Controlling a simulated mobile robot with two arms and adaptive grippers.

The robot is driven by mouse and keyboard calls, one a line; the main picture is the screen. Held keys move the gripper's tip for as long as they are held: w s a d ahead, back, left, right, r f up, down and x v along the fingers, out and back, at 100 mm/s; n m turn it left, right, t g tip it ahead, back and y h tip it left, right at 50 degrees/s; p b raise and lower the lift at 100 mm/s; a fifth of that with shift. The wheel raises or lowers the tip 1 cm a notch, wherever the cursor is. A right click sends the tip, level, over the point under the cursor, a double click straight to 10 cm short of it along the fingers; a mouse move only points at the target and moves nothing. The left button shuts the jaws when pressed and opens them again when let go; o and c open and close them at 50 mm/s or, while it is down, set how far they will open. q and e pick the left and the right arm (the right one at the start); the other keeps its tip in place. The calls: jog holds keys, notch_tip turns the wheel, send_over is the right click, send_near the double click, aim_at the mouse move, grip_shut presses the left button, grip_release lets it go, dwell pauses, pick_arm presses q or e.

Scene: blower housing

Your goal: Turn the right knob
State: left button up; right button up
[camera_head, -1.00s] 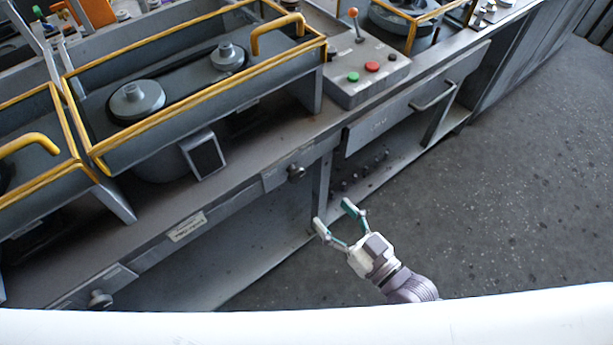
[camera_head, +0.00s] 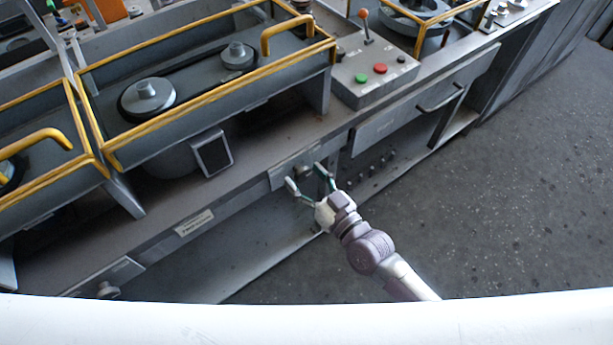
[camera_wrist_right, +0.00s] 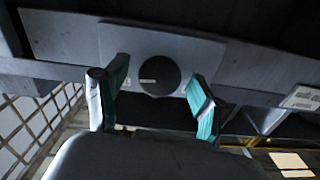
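The right knob (camera_head: 303,171) is a dark round knob on a grey plate on the front face of the bench. In the right wrist view the knob (camera_wrist_right: 159,76) faces me, with a pale mark running roughly level across it. My right gripper (camera_head: 306,183) is open in front of it. In the right wrist view its two green-padded fingertips (camera_wrist_right: 160,88) stand left and right of the knob, with gaps on both sides. Whether the tips reach as deep as the knob I cannot tell. My left gripper is not in view.
Another knob (camera_head: 108,290) sits on the bench front at lower left. A control box (camera_head: 372,78) with green and red buttons and a lever stands on the bench. A drawer (camera_head: 412,110) with a handle is to the right. The floor (camera_head: 500,210) there is clear.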

jog(key=c, duration=1.1)
jog(key=m, duration=0.3)
jog(key=shift+m, duration=2.1)
jog(key=o, duration=1.1)
jog(key=shift+o, duration=0.2)
